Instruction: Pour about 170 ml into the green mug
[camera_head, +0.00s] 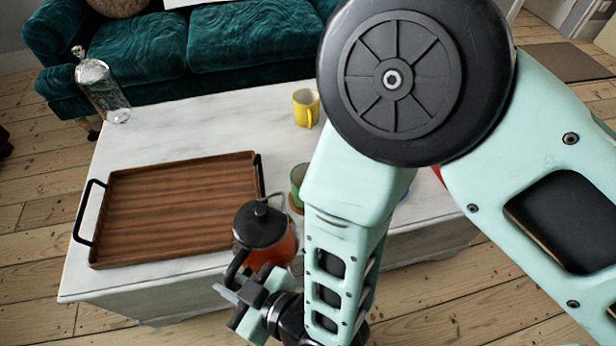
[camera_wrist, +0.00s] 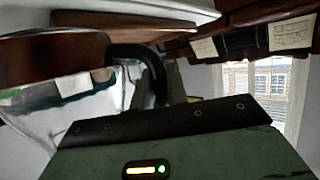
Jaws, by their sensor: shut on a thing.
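The green mug (camera_head: 297,180) stands on the white table, its right part hidden behind my arm. A glass pot (camera_head: 281,253) with a black lid and reddish-brown liquid is in front of the mug, near the table's front edge. Its spout side is towards the mug; I cannot tell whether it is tilted, and no stream shows. My gripper (camera_head: 243,290) is shut on the pot's black handle, which also shows in the wrist view (camera_wrist: 150,62). The mug's inside and its fill level cannot be seen.
A wooden tray (camera_head: 180,208) with black handles lies on the left of the white table (camera_head: 210,116). A yellow mug (camera_head: 306,108) stands behind the green mug. A clear glass bottle (camera_head: 103,92) stands at the back left corner. A blue thing is mostly hidden behind my arm.

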